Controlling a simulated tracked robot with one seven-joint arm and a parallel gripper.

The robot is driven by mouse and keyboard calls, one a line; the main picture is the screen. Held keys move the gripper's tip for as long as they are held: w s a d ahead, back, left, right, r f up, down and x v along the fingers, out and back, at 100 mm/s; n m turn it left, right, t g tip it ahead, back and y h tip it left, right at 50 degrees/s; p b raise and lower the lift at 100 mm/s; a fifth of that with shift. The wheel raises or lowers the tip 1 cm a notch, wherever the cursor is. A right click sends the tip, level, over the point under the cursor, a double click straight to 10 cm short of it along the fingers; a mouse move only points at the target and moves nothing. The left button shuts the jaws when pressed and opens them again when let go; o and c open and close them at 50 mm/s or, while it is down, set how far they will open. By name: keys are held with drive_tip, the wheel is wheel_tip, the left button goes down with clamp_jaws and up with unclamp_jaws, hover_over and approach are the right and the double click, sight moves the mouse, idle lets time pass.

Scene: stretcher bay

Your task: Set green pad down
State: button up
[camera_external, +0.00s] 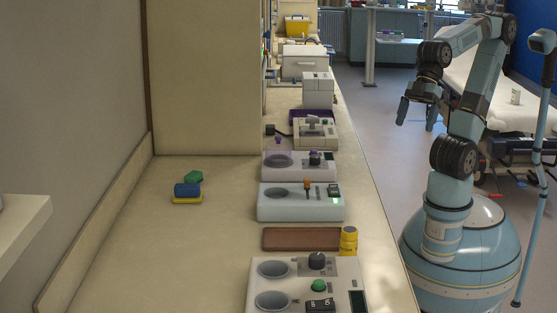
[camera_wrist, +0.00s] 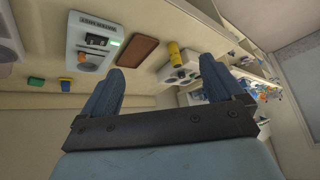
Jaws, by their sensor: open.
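The green pad (camera_external: 193,176) is a small hexagonal piece on the beige counter, at the left. It lies just behind a blue cylinder (camera_external: 187,190), which rests on a yellow pad (camera_external: 187,200). In the wrist view the green pad (camera_wrist: 36,82) shows at the far left, beside the blue cylinder (camera_wrist: 66,82). My gripper (camera_external: 418,112) is raised over the floor to the right of the counter, far from the green pad. Its two fingers (camera_wrist: 161,66) are spread apart with nothing between them.
A brown mat (camera_external: 301,239) and a yellow cylinder (camera_external: 348,240) lie near the counter's right edge. Several devices with round wells, such as the pale one (camera_external: 285,210), line that edge. The left front counter is clear. A stretcher (camera_external: 517,100) stands behind my arm.

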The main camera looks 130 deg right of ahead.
drive_tip(key=s+f+g, duration=0.1)
drive_tip(key=s+f, duration=0.1)
drive_tip(key=s, duration=0.4)
drive_tip(key=shift+d+h, duration=0.15)
drive_tip(key=shift+h, duration=0.25)
drive_tip(key=shift+s, duration=0.1)
idle(0.6)
